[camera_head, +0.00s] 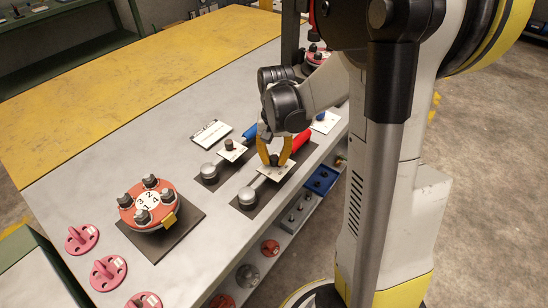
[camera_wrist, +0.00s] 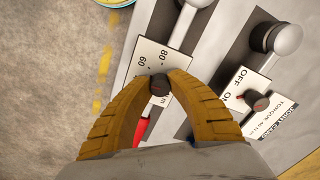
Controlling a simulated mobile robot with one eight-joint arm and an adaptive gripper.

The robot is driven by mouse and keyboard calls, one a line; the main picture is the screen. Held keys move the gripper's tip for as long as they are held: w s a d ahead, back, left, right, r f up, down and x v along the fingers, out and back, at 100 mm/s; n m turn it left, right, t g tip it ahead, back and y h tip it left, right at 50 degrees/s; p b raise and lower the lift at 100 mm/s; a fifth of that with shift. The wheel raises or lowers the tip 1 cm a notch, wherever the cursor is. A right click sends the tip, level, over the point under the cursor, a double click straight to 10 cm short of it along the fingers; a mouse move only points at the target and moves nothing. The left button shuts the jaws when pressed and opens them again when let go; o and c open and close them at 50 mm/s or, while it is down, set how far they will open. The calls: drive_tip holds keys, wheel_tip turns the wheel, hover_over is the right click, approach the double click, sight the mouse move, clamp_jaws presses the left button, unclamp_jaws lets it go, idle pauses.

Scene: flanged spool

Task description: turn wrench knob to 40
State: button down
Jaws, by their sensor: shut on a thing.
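The wrench with the red handle (camera_head: 301,141) lies on the grey bench and carries a white scale plate (camera_head: 282,174). In the wrist view the plate (camera_wrist: 145,58) shows 80 and 60; lower marks are hidden behind the fingers. A dark round knob (camera_wrist: 159,85) stands on the plate. My gripper (camera_head: 273,161) reaches down from above, and its yellow fingers (camera_wrist: 160,88) are shut on the knob from both sides. The red handle shows partly below the left finger in the wrist view (camera_wrist: 141,131). The knob's pointer is not clear.
Beside it lies a blue-handled wrench (camera_head: 250,131) with an ON/OFF plate (camera_wrist: 245,88). A card (camera_wrist: 271,118) reads torque 40 N m. A red flanged spool (camera_head: 148,204) with several nuts stands to the left. Pink flanged parts (camera_head: 108,273) lie at the front left.

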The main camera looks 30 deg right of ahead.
sight(275, 158)
drive_tip(key=shift+n, duration=1.7)
drive_tip(key=c, duration=1.2)
unclamp_jaws()
wheel_tip(275, 158, up, 12)
drive_tip(key=shift+d, duration=0.15)
drive_tip(key=shift+s, duration=0.1)
